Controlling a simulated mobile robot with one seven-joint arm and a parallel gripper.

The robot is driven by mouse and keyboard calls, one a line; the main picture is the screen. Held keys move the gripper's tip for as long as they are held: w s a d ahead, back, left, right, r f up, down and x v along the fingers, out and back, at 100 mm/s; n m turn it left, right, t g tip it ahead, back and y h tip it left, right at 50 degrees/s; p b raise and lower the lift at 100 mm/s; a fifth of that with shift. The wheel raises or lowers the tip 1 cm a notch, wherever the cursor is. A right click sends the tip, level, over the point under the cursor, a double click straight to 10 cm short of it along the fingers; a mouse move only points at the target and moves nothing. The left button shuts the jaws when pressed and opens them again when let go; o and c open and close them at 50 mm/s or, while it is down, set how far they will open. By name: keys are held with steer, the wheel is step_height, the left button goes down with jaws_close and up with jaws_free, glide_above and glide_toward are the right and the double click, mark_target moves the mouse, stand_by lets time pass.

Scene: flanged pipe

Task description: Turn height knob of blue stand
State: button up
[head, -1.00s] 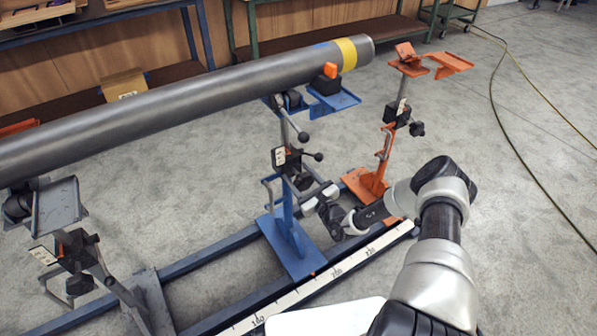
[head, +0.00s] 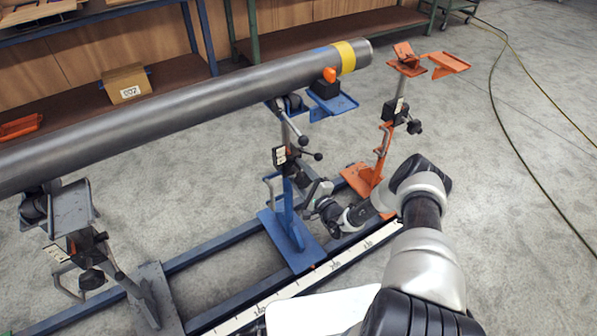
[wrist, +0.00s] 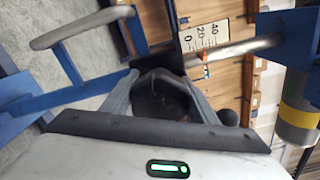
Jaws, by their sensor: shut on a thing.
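The blue stand (head: 290,214) stands upright on the blue base frame, under the banded end of the grey pipe (head: 180,108). My gripper (head: 314,196) is at the right side of its post, at mid height. In the wrist view, my gripper's two fingers (wrist: 162,84) close around the dark height knob (wrist: 160,98), one finger on each side. The knob is mostly hidden by my gripper in the head view. A white scale plate (wrist: 205,40) on the stand shows just beyond the knob.
Lever handles with black balls (head: 310,148) stick out just above my gripper. A bent handle (wrist: 85,25) is close by on the stand. An orange stand (head: 375,165) is behind my arm, and a grey stand (head: 75,215) is at the left. Open floor lies at the right.

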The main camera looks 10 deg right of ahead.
steer(key=shift+f+n+p, duration=0.1)
steer(key=shift+n+p, duration=0.3)
steer(key=shift+n, duration=0.9)
steer(key=shift+d, duration=0.1)
steer(key=o, duration=1)
steer(key=shift+o, duration=0.2)
steer(key=p+v, duration=0.2)
steer(key=v, duration=1.5)
steer(key=shift+s+p, duration=0.25)
steer(key=shift+p, duration=0.05)
